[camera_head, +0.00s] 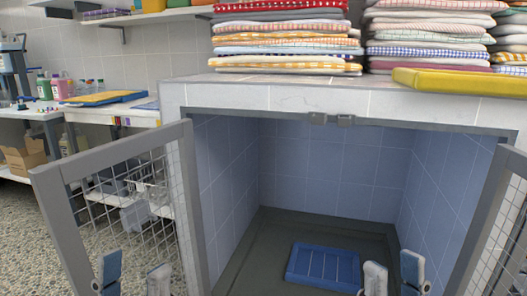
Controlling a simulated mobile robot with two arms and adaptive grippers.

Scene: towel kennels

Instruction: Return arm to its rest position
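My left gripper (135,277) is at the bottom left of the head view, in front of the open left mesh door (188,213). Its two fingertips, one blue and one pale, stand apart with nothing between them. My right gripper (394,277) is at the bottom right, in front of the kennel opening. Its pale and blue fingertips are also apart and empty. Most of both arms is out of the frame. The blue-tiled kennel (335,165) is open, and a blue tray-like item (322,266) lies on its dark floor.
The right mesh door (507,235) stands open at the right edge. Stacks of folded towels (287,35) and a yellow folded item (460,82) lie on the kennel's tiled top (270,92). A side bench (125,108) with bottles is at the left.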

